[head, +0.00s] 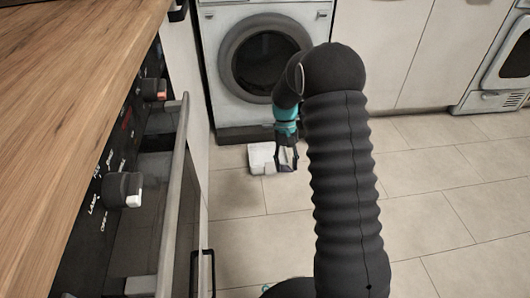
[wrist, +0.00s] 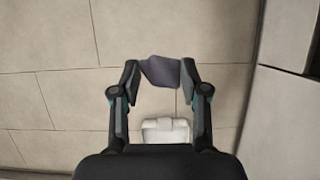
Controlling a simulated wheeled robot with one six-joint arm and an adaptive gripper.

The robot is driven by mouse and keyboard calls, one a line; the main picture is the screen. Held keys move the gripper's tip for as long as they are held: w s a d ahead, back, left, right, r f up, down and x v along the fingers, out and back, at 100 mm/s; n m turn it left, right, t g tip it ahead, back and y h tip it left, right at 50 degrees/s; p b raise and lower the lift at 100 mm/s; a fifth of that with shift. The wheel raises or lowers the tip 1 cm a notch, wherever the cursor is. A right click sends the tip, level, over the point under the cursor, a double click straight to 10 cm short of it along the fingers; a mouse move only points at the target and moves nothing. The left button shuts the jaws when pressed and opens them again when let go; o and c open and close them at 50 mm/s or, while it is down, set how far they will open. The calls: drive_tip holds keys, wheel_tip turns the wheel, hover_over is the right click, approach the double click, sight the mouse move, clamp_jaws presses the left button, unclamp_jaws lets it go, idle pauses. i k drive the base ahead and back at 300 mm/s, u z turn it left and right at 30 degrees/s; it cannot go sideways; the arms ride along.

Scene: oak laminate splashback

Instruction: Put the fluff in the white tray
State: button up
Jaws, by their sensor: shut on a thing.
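The fluff is a small dark grey-purple piece (wrist: 161,72), seen in the wrist view between the two fingertips. My gripper (wrist: 160,75) is shut on it, with a finger against each side. In the head view my gripper (head: 287,158) points down over the floor in front of the washing machine, and the fluff is hard to make out there. The white tray (wrist: 165,131) shows in the wrist view, below the fluff and nearer my palm, partly hidden by the gripper body. In the head view the white tray (head: 262,158) lies at the gripper's left.
A washing machine (head: 262,60) stands behind the tray. An oven front with knobs and a long handle (head: 178,190) runs along the left under a wooden worktop (head: 70,90). The tiled floor (head: 440,200) is clear to the right.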

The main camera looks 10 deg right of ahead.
sight(267, 158)
drive_tip(key=i, duration=1.45)
